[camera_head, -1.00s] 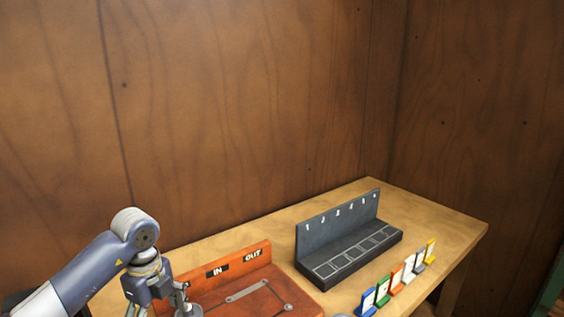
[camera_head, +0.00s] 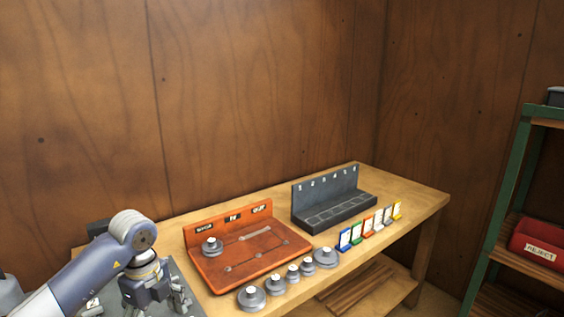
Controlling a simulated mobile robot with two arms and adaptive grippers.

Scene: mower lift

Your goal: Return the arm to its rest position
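My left arm comes in from the lower left, and its gripper (camera_head: 181,301) points down over a dark grey plate (camera_head: 188,272) at the left end of the wooden bench. Its fingers look spread with nothing seen between them, though the tips are close to the picture's bottom edge. My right gripper does not show. An orange-red board (camera_head: 262,254) marked IN and OUT stands to the right of the gripper, with one grey knobbed weight (camera_head: 212,246) on its left part.
Several grey weights (camera_head: 299,268) line the bench's front edge. A dark numbered rack (camera_head: 337,212) with empty-looking slots stands behind several coloured cards (camera_head: 367,228). A green-framed shelf (camera_head: 497,205) with a red REJECT bin (camera_head: 540,243) is at right. Bare bench (camera_head: 418,200) lies right of the rack.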

